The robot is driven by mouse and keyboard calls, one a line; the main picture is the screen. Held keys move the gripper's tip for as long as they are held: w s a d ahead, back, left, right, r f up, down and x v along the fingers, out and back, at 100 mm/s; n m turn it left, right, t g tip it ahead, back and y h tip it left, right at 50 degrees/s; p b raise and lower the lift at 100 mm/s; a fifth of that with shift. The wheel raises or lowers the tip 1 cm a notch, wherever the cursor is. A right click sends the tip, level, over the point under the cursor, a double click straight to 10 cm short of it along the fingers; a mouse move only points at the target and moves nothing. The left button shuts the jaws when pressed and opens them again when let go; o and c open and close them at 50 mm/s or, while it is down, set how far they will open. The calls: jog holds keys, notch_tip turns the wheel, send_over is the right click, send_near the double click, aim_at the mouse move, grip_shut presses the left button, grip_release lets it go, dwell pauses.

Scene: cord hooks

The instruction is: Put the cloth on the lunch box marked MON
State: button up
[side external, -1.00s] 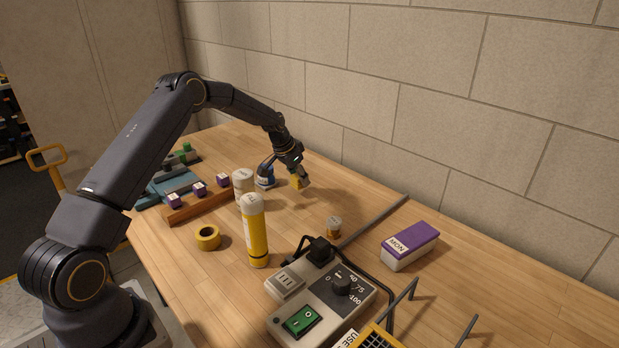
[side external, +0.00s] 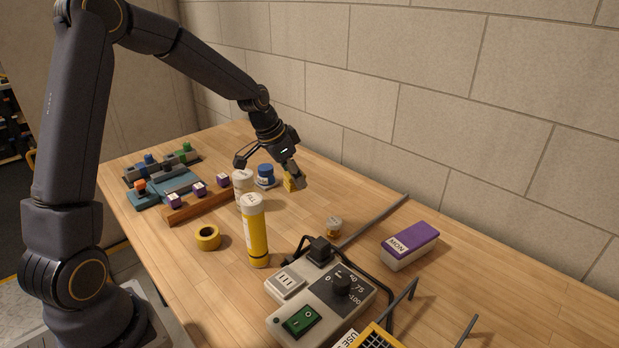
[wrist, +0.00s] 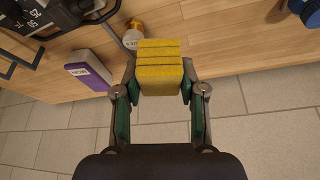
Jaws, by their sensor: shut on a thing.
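The cloth is a folded yellow stack (wrist: 159,72), held between the two fingers of my gripper (wrist: 158,84) in the wrist view. In the side view the cloth (side external: 289,184) shows small at my gripper (side external: 297,178), near the back of the table; whether it touches the tabletop I cannot tell. The lunch box marked MON (side external: 410,246) has a purple lid and a pale body with a white label. It sits near the wall at the right, apart from my gripper. It also shows at the left of the wrist view (wrist: 88,75).
A control box (side external: 322,300) with a dial and green switch stands in front of the lunch box. Yellow-and-white cylinder (side external: 254,232), tape roll (side external: 207,238) and blue-lidded pot (side external: 265,175) stand nearby.

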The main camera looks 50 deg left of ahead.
jog(key=s+d+r+m+g+h, duration=0.1)
jog(key=d+r+m, duration=0.15)
jog(key=d, duration=0.85)
jog(key=s+d+r+m+h, duration=0.1)
jog(key=d+r+m, duration=0.15)
jog(key=d, duration=0.85)
send_near(411, 243)
jog(key=shift+w+d+f+m, duration=0.4)
jog(key=shift+w+d+f, duration=0.05)
jog(key=shift+d+f, duration=0.35)
jog(key=shift+w+d+f, duration=0.1)
jog(key=shift+w+f, duration=0.2)
jog(key=shift+f, duration=0.05)
jog(key=shift+w+f, duration=0.1)
jog(key=shift+f, duration=1.45)
jog(key=shift+f, duration=0.15)
jog(key=o, duration=1.1)
